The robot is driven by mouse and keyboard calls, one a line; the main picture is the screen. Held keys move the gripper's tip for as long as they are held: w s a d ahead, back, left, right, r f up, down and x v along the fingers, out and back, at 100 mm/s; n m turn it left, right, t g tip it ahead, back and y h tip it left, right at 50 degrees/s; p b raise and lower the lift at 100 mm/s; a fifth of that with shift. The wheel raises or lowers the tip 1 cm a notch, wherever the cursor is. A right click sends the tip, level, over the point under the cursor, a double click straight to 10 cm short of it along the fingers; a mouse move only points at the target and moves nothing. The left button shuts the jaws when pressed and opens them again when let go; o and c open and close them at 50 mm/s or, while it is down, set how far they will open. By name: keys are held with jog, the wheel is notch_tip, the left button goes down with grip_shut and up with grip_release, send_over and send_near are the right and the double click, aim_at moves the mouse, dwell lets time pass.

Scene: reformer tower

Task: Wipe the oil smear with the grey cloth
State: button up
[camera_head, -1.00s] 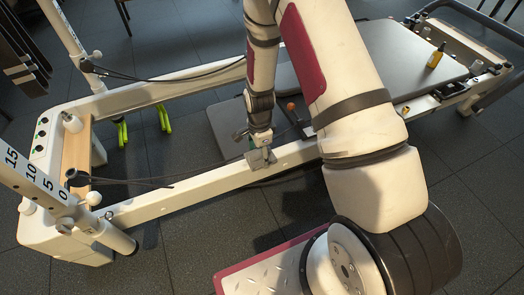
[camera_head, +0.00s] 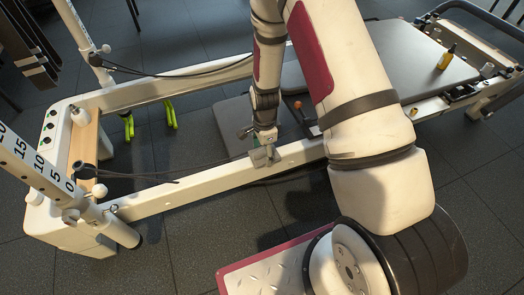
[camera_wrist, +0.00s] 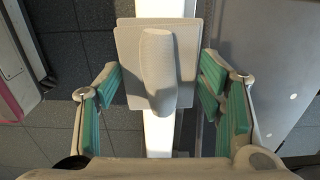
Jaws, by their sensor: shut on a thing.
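The grey cloth (camera_wrist: 128,55) is a flat square with a rounded upright bulge in the middle. It lies across the white rail in the wrist view, and shows small on the near rail in the head view (camera_head: 263,157). My gripper (camera_wrist: 160,78) has its teal-padded fingers on either side of the bulge and is shut on the cloth. In the head view my gripper (camera_head: 264,144) points down at the rail. I see no oil smear on the bare rail; whether one lies under the cloth I cannot tell.
The white reformer rail (camera_head: 200,185) runs left to the tower post (camera_head: 40,165) with its number scale. Black ropes hang over the frame.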

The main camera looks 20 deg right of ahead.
jog(key=shift+d, duration=0.85)
jog(key=shift+a+f, duration=0.1)
jog(key=shift+a, duration=0.7)
jog(key=shift+s+a, duration=0.1)
jog(key=shift+a, duration=0.75)
jog(key=shift+d+r, duration=0.2)
jog(key=shift+d, duration=0.65)
jog(key=shift+d+f, duration=0.15)
jog(key=shift+d, duration=0.65)
jog(key=shift+r+p, duration=2.1)
jog(key=shift+r, duration=1)
